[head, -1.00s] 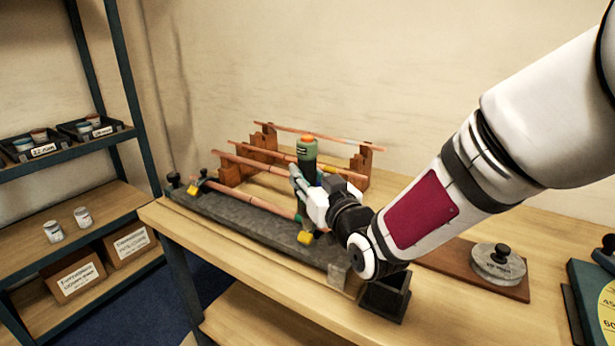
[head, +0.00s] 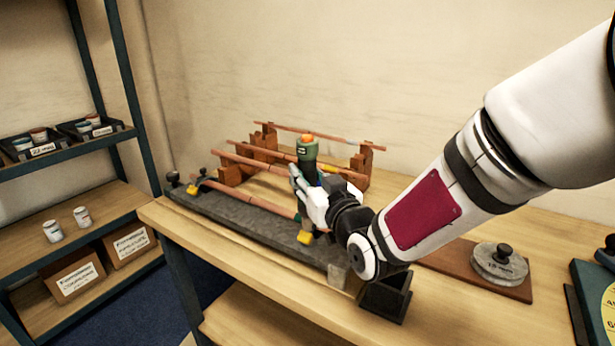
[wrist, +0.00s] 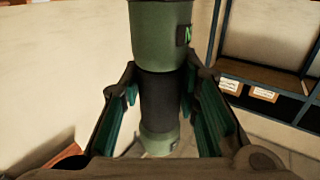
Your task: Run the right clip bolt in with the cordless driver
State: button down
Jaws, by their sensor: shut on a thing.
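My gripper (head: 310,193) is shut on the cordless driver (head: 307,151), a green tool with an orange top. It holds the driver upright over the right part of the grey slab (head: 245,214). In the wrist view the fingers close around the driver's dark middle (wrist: 158,100), with green body above and below. A copper pipe (head: 262,200) lies along the slab. A yellow clip (head: 305,237) sits at the pipe's right end, just below my gripper. Another yellow clip (head: 193,189) is at the left end. The driver's tip and the right clip bolt are hidden behind my gripper.
Wooden racks (head: 262,141) hold more copper pipes behind the slab. A dark open box (head: 387,297) stands at the bench's front, under my wrist. A round weight (head: 498,262) lies on a brown board at right. Shelves (head: 75,205) stand at left.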

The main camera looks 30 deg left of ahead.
aim_at(312, 151)
jog(key=shift+r, duration=0.1)
jog(key=shift+r+p, duration=0.95)
jog(key=shift+r, duration=2.05)
